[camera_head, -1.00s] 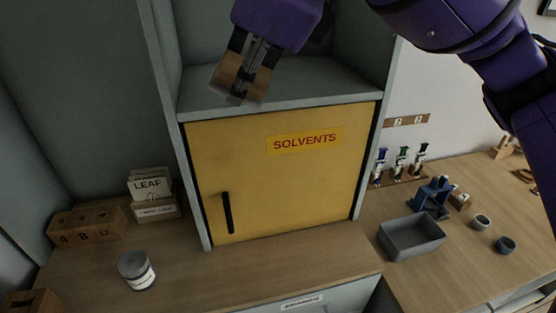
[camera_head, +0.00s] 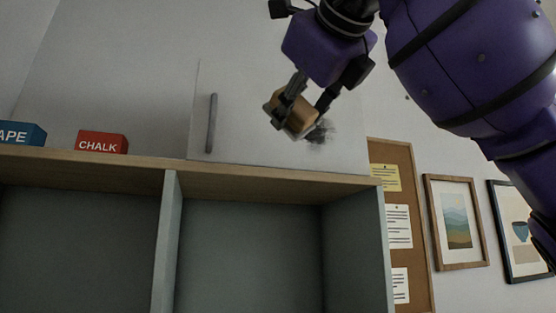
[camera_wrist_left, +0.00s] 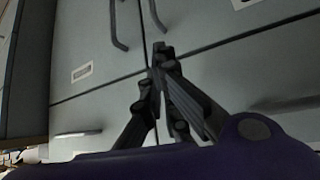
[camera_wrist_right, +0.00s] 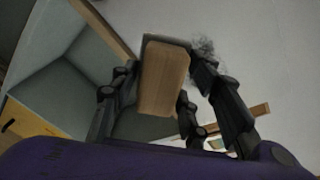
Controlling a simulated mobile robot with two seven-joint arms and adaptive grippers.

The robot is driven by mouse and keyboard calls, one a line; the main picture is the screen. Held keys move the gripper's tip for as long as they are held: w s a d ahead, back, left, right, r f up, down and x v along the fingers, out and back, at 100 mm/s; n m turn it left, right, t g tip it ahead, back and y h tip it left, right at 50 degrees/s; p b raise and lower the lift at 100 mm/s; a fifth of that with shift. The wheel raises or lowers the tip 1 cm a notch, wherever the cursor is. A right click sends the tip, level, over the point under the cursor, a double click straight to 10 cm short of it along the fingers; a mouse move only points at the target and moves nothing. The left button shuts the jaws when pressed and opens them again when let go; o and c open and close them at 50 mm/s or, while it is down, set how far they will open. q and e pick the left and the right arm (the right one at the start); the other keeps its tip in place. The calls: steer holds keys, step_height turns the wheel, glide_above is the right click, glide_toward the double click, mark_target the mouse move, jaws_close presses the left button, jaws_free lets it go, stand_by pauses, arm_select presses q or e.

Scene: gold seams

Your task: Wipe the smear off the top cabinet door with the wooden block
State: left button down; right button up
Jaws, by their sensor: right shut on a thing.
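The top cabinet door (camera_head: 240,125) is pale with a grey bar handle (camera_head: 211,123) on its left side. A dark grey smear (camera_head: 321,133) is on the door's right part; it also shows in the right wrist view (camera_wrist_right: 205,47). My right gripper (camera_head: 293,112) is shut on the wooden block (camera_head: 296,114), just left of the smear and partly over it. The block (camera_wrist_right: 164,80) is tilted between the fingers; I cannot tell whether it touches the door. My left gripper (camera_wrist_left: 160,62) is shut and empty, in front of grey cabinet fronts.
A red CHALK box (camera_head: 101,142) and a blue TAPE box (camera_head: 22,134) stand on the wooden ledge (camera_head: 150,163) at left. Below are open grey compartments (camera_head: 250,250). A cork board (camera_head: 408,180) and framed pictures (camera_head: 457,220) hang at right.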

mark_target(277, 135)
steer(key=shift+w+d+t, duration=0.2)
steer(key=shift+w+t, duration=0.1)
steer(key=shift+t, duration=0.2)
steer(key=shift+w+t+y, duration=0.3)
steer(key=shift+w+t, duration=0.05)
steer(key=shift+t, duration=0.15)
steer(key=shift+w+a, duration=0.35)
steer(key=shift+w, duration=0.05)
steer(key=shift+x, duration=2.3)
steer(key=shift+x, duration=0.95)
steer(key=shift+d, duration=0.1)
